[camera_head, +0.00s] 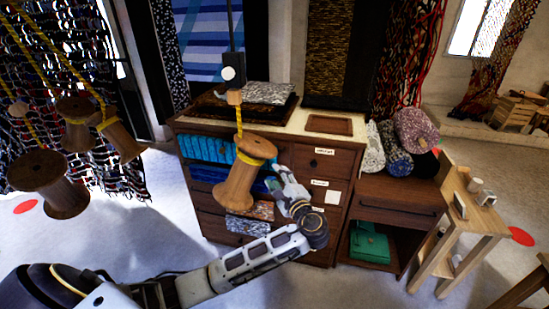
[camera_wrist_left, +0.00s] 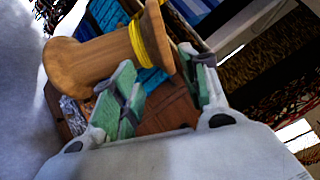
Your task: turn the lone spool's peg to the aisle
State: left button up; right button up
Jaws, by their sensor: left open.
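The lone wooden spool (camera_head: 243,178) hangs tilted on a yellow cord in front of the drawer cabinet. A small wooden peg-like piece (camera_head: 234,97) sits above it on the cord, under a dark box with a white round button (camera_head: 228,73). My left gripper (camera_head: 275,178) is open just right of the spool, its fingertips partly hidden. In the left wrist view the spool (camera_wrist_left: 90,62) with its yellow winding lies beyond and partly across the open green-padded fingers (camera_wrist_left: 158,57). I cannot tell whether they touch it. The peg does not show there.
Several other spools (camera_head: 48,185) hang at the left before a woven curtain. The drawer cabinet (camera_head: 312,160) with folded blue cloth stands behind the lone spool. A wooden stand (camera_head: 460,235) is at right.

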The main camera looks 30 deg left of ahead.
jog(key=shift+s+a, duration=0.15)
jog(key=shift+a, duration=0.25)
